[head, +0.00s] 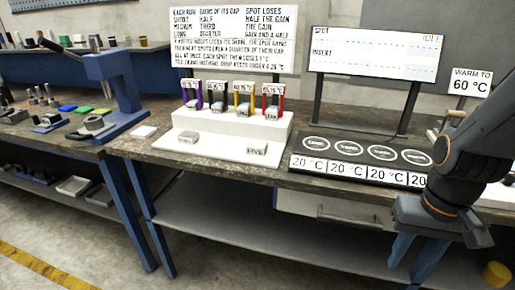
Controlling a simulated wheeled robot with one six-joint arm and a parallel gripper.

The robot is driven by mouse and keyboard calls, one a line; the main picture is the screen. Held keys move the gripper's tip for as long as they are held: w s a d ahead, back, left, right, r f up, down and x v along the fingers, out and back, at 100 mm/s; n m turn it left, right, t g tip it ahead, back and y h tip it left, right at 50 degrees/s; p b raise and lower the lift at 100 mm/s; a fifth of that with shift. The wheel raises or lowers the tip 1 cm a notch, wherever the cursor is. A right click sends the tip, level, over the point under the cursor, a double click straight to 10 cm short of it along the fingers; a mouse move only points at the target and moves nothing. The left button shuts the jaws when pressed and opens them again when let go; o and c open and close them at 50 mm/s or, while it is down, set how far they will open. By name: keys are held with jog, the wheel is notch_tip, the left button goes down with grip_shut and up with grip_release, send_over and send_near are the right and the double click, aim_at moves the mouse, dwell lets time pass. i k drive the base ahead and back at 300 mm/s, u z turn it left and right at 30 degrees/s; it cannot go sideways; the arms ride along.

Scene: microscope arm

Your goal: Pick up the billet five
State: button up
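Several small grey billets (243,110) sit in a row on the raised step of a white stand (225,124), in front of purple, black, yellow and red uprights with temperature tags. Lettering on the billets is too small to read, so I cannot tell which is billet five. A grey block (188,137) lies on the stand's lower front part at left, and a pale lettered piece (257,149) lies at right. My gripper (432,222) is at the right, over the bench's front edge, well apart from the stand. Its fingers are not clear.
A black plate (362,157) with several ringed spots, each reading 20 °C, lies right of the stand. Sign boards (373,55) stand behind, one reading "WARM TO 60 °C" (471,82). A blue microscope-like arm (110,90) stands on the left bench.

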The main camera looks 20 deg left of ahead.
aim_at(256, 146)
jog(key=z, duration=0.05)
jog(key=k, duration=1.1)
jog(key=u, duration=1)
jog(key=i, duration=1.4)
jog(key=z, duration=0.55)
jog(key=i, duration=0.35)
jog(key=z, duration=0.35)
